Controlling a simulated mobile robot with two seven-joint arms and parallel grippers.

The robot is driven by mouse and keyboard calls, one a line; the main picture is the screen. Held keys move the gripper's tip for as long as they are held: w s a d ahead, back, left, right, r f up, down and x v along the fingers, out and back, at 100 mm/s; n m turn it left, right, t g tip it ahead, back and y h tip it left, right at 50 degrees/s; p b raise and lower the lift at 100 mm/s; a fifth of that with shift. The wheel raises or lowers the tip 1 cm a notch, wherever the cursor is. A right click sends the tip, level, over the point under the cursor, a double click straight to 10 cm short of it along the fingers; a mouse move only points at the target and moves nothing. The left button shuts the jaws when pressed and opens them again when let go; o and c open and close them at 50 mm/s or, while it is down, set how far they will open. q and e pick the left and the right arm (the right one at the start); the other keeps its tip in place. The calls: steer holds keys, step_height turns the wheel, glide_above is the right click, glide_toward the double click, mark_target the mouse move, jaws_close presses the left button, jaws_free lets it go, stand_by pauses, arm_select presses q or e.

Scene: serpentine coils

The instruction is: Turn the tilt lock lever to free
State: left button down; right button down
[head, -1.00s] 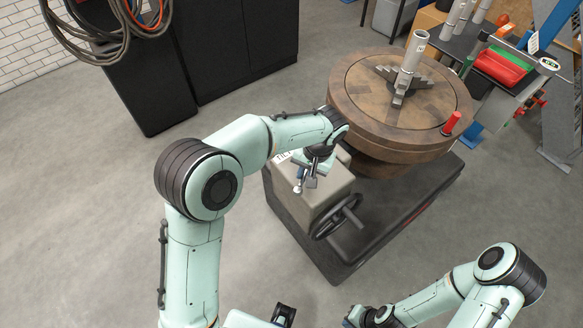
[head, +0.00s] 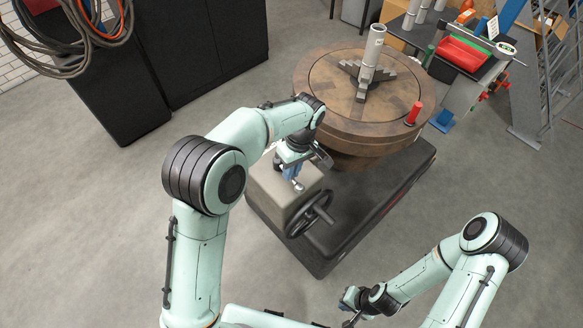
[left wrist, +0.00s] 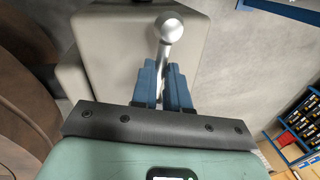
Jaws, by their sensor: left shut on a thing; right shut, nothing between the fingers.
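The tilt lock lever (left wrist: 170,30) is a silver rod with a ball end, seen in the left wrist view above the grey housing. My left gripper (left wrist: 163,75) has blue fingers, shut on the lever's rod below the ball. In the head view the left gripper (head: 292,172) is at the top of the grey gearbox housing (head: 268,194), and the lever's ball (head: 299,187) shows beside the fingers. The lever's pivot and any markings are hidden by my gripper and arm. My right gripper (head: 350,318) is shut and empty near the bottom edge of the head view.
A black handwheel (head: 310,214) sticks out of the housing's front. The floor to the left is clear.

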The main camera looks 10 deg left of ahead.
arm_select(q)
steer(key=shift+w+d+r+n, duration=0.1)
steer(key=shift+w+d+n, duration=0.15)
steer(key=shift+w+n, duration=0.4)
arm_select(e)
steer(key=shift+w+d+r, duration=0.2)
steer(key=shift+w, duration=0.25)
arm_select(q)
steer(key=shift+s, duration=0.2)
steer(key=c, duration=1.1)
jaws_free()
steer(key=r, duration=0.4)
steer(key=w+d+r+p, duration=0.1)
steer(key=r, duration=0.3)
steer(key=w+r+p, duration=0.1)
steer(key=r, duration=0.4)
steer(key=shift+d, duration=0.2)
arm_select(e)
steer(key=w+r, duration=0.2)
steer(key=w, duration=0.1)
steer(key=shift+r+t, duration=0.3)
